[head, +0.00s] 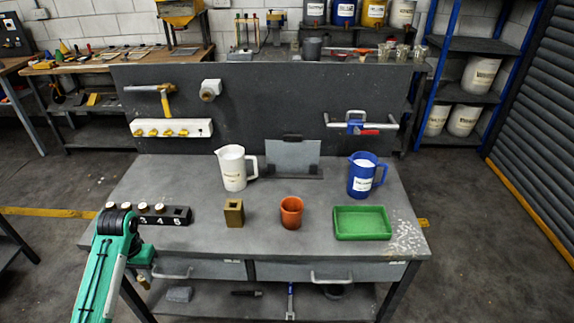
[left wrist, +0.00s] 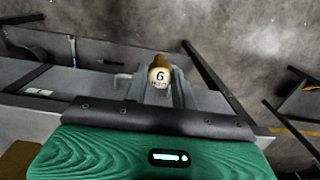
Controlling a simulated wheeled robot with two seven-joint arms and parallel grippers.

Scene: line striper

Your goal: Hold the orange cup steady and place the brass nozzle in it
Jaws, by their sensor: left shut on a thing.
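The orange cup (head: 291,212) stands upright on the grey workbench, right of its middle, with nothing touching it. My left gripper (head: 143,273) is in front of the bench's front left edge, well left of the cup and partly hidden by my green arm. In the left wrist view, my left gripper (left wrist: 158,92) is shut on a brass nozzle (left wrist: 159,70) with a pale round face marked 6. A small part of the nozzle shows in the head view (head: 141,282). My right gripper is out of view.
A black numbered rack (head: 178,215) with several nozzles stands at the bench's left. A brass block (head: 234,213) stands left of the cup, a green tray (head: 362,223) right of it. A white jug (head: 232,168) and a blue jug (head: 361,178) stand behind.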

